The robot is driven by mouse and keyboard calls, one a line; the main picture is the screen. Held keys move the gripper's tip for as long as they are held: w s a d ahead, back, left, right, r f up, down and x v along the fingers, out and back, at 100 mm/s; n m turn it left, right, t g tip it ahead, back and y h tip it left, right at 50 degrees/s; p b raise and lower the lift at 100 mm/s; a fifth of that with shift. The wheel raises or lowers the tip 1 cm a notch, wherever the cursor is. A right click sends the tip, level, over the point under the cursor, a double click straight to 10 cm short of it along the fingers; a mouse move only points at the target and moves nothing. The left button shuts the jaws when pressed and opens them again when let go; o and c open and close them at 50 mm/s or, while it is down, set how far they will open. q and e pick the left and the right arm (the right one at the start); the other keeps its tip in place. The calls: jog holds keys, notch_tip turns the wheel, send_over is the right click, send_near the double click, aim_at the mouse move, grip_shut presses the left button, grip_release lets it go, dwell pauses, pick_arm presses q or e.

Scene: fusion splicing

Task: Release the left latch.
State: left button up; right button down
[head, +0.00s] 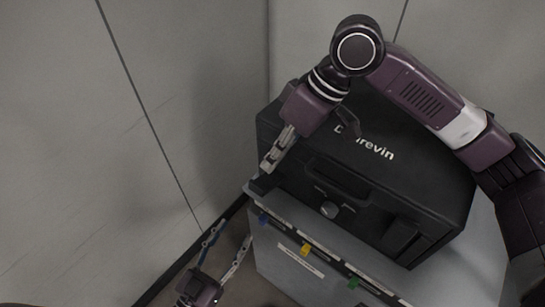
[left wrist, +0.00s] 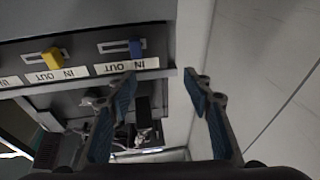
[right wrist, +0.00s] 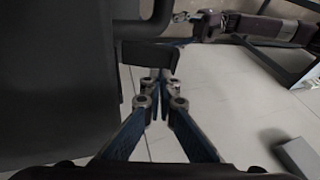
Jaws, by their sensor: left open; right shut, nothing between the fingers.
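The black case (head: 425,175) sits on a grey cabinet, its front with the handle (head: 338,184) facing the lower left. The left latch (head: 262,186) is a dark block at the case's left front; in the right wrist view it appears as a dark block (right wrist: 148,54) jutting from the case (right wrist: 50,75). My right gripper (head: 265,170) is shut and empty, its tips (right wrist: 160,78) at the latch; I cannot tell whether they touch. My left gripper (head: 228,240) is open and empty, low beside the cabinet's left corner. It also shows in the left wrist view (left wrist: 163,82).
The grey cabinet (head: 280,258) has blue (head: 263,219), yellow (head: 305,250) and green (head: 353,283) sliders with labels along its front. Another dark latch block (head: 400,237) is at the case's right front. Pale walls stand close behind and left.

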pick_arm(q)
jog(key=s+a+f+n+g+y, duration=0.1)
jog(key=s+a+f+g+y, duration=0.15)
jog(key=f, duration=0.75)
jog(key=s+a+f+g+y, duration=0.2)
jog(key=a+f+g, duration=0.1)
jog(key=f, duration=0.6)
jog(key=s+a+f+n+g+y, duration=0.1)
jog(key=s+a+f+g+y, duration=0.15)
jog(key=f, duration=0.75)
jog(key=s+a+f+n+g+y, duration=0.1)
jog(key=s+a+f+g, duration=0.15)
jog(key=s+f, duration=0.4)
jog(key=s+a+f+g+y, duration=0.1)
jog(key=s+f+g, duration=0.2)
jog(key=s+f, duration=0.35)
pick_arm(e)
jog(key=shift+s+a+r+p, duration=0.1)
jog(key=shift+r+p, duration=0.05)
jog(key=shift+p, duration=0.95)
pick_arm(q)
jog(key=s+g+y, duration=0.1)
jog(key=s+g, duration=0.2)
jog(key=s, duration=0.7)
jog(key=shift+a+r, duration=0.3)
jog(key=shift+a, duration=0.1)
pick_arm(e)
jog(key=shift+s+f, duration=0.1)
jog(key=shift+f, duration=0.15)
